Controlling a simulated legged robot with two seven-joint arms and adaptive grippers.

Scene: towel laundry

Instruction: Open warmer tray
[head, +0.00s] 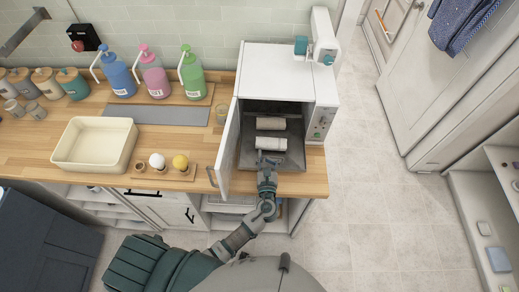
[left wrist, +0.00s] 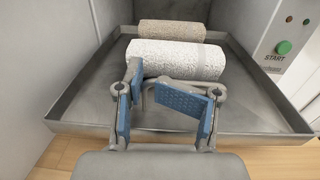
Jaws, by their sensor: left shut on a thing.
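The warmer (head: 280,68) is a white box on the right end of the counter, with its door (head: 230,150) swung open to the left. Its grey metal tray (head: 292,160) shows in the opening and fills much of the left wrist view (left wrist: 75,103). My left gripper (head: 267,162) is at the tray's front, with its blue-padded fingers (left wrist: 155,92) over the front edge. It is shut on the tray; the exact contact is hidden. A white rolled towel (left wrist: 175,58) lies just beyond the fingers, with a beige one (left wrist: 172,29) behind. My right gripper is not in view.
A green START button (left wrist: 284,47) is on the panel right of the opening. A cream basin (head: 92,146), soap bottles (head: 153,75) and a small board with two balls (head: 168,164) are on the counter at left. Floor (head: 365,190) at right is clear.

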